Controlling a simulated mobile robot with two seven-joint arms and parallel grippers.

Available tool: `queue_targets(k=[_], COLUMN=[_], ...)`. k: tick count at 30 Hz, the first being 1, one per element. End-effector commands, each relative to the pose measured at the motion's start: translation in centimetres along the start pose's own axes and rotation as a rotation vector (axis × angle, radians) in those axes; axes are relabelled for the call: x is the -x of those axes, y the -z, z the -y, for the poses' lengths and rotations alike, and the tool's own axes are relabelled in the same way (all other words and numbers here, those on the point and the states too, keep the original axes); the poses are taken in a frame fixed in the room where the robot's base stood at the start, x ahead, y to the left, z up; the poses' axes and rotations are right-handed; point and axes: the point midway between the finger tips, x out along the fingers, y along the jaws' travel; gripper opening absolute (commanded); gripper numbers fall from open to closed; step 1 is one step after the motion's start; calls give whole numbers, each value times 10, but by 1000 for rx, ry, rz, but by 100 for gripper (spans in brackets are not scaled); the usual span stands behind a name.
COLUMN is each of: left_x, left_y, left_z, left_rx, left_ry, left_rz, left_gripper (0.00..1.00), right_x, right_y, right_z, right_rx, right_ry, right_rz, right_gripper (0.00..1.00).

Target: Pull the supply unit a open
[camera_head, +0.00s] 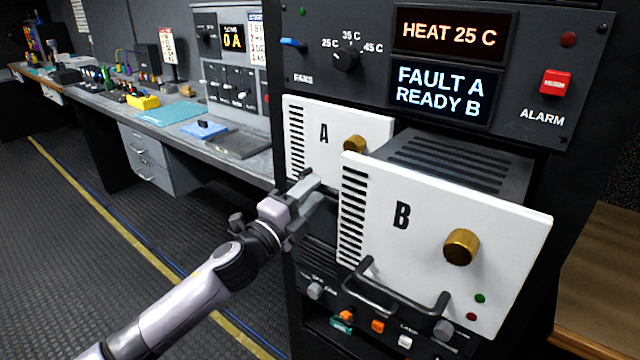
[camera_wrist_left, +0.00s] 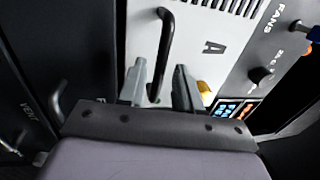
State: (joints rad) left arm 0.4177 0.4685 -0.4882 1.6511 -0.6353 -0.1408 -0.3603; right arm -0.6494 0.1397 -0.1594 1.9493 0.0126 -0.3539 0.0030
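Supply unit A (camera_head: 330,115) is a white front panel with vents, an "A" and a brass knob (camera_head: 354,144), set back in the rack. Its panel also fills the upper middle of the left wrist view (camera_wrist_left: 228,22). My left gripper (camera_head: 308,188) is at the lower part of panel A. In the left wrist view its two fingers (camera_wrist_left: 160,82) are apart, with the handle's bar showing between them; I cannot tell whether they touch it. My right gripper is not in view.
Supply unit B (camera_head: 420,210) stands out of the rack, right of my left gripper, with its own black handle (camera_head: 390,300). Displays above (camera_head: 440,92) read "FAULT A READY B" and "HEAT 25 C". A workbench (camera_head: 170,125) runs along the left; floor (camera_head: 60,250) is clear.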

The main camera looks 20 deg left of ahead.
Motion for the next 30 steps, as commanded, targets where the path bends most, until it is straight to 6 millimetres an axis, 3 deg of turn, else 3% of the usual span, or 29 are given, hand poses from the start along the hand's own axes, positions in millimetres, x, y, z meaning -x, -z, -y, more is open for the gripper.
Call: queue_targets(k=[7,19,20,22,23,30], left_x=[-25,-30,-30,-30,-30,-28], left_y=[0,0,0,0,0,0], left_z=[1,0,0,0,0,0], left_rx=[1,1,1,1,1,1], left_ry=[1,0,0,0,0,-1], left_rz=[1,0,0,0,0,1], left_gripper=[34,34,28,5,0,0], right_x=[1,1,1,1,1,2], right_y=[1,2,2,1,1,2], right_z=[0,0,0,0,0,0], right_rx=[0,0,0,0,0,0], right_ry=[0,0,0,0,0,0], right_rz=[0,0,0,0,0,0], right_gripper=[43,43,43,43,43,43])
